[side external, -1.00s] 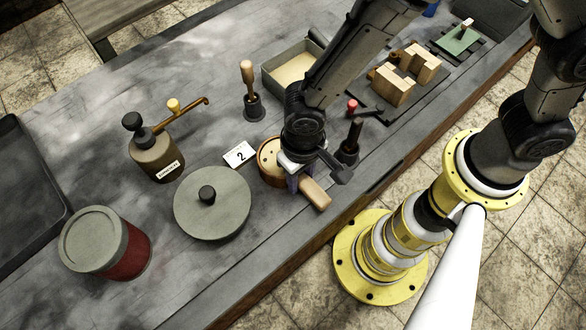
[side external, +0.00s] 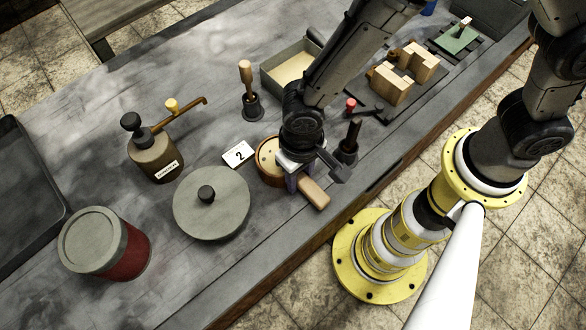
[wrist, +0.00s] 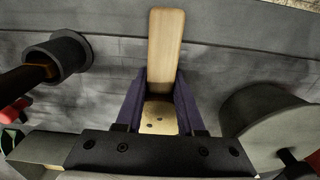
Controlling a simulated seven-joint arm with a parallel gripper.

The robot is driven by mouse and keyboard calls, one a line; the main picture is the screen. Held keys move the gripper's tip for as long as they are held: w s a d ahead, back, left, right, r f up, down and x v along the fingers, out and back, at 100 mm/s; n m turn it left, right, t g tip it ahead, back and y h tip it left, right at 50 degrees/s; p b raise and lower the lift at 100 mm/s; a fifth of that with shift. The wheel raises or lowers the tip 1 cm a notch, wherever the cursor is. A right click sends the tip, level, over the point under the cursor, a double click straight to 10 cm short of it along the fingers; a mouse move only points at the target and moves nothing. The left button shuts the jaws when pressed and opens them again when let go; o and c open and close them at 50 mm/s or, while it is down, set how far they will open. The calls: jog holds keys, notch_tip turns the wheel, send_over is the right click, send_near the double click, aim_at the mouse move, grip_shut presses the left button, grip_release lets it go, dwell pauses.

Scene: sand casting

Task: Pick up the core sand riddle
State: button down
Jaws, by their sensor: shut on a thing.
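The core sand riddle (side external: 266,170) is a round, shallow wooden-rimmed piece with a pale, holed face and a flat wooden handle (side external: 315,194). It is at the front part of the bench, partly hidden under my gripper (side external: 296,181). My gripper points down and is shut on the riddle where the handle meets the round part. In the wrist view the handle (wrist: 166,46) sticks out beyond the purple fingers (wrist: 160,92), and part of the holed face (wrist: 160,118) shows between them. I cannot tell whether the riddle is clear of the bench.
A grey round lid with a knob (side external: 212,203) stands to the left, by a card marked 2 (side external: 238,153). A dark-handled tool (side external: 350,141) stands close on the right. A wooden-handled tool (side external: 250,92) and a sand tray (side external: 291,70) are behind. The bench's front edge is near.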

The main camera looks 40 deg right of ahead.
aim_at(299, 176)
notch_tip(299, 176, up, 10)
jog(key=shift+r, duration=0.1)
dwell(0.4)
jog(key=c, duration=1.1)
grip_release()
grip_shut()
